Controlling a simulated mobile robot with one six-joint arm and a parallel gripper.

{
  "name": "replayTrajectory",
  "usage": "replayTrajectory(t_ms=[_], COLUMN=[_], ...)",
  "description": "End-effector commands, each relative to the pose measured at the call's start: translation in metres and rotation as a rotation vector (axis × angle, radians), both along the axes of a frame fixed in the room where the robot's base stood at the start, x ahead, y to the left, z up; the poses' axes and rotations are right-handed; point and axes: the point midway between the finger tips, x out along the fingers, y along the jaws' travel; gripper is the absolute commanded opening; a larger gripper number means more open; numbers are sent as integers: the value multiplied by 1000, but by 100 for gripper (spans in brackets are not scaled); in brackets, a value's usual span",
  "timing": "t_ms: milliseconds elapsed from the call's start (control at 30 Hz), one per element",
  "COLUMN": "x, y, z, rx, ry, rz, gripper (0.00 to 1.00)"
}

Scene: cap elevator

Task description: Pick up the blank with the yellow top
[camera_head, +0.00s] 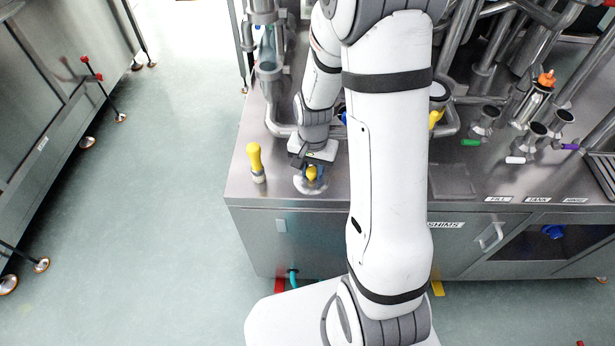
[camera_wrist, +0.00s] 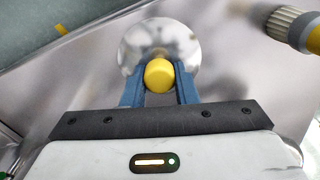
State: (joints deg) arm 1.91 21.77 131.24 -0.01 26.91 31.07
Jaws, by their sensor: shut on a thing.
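The blank with the yellow top (camera_wrist: 159,75) shows in the wrist view between the two blue fingers of my gripper (camera_wrist: 160,88). The fingers are shut on it. Behind it lies a round shiny metal disc; I cannot tell whether the disc is part of the blank or of the counter. In the head view the yellow top (camera_head: 311,173) shows under my gripper (camera_head: 313,172), near the front left of the steel counter. The lower part of the blank is partly hidden by the fingers.
Pipes (camera_head: 270,75) rise behind. The front left counter edge is close.

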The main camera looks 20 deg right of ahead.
Motion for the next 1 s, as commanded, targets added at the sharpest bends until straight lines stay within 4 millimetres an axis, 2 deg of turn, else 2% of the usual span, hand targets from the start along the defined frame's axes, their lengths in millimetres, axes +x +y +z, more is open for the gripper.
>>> replayTrajectory(t_ms=[267, 367, 700, 833, 1000], x=[1, 1, 1, 1, 0], y=[0, 0, -1, -1, -1], z=[6, 19, 84, 96, 101], rx=[0, 0, 0, -1, 0], ry=[-2, -5, -4, -1, 0], rz=[-1, -1, -1, -1, -1], gripper=[0, 0, 0, 0, 0])
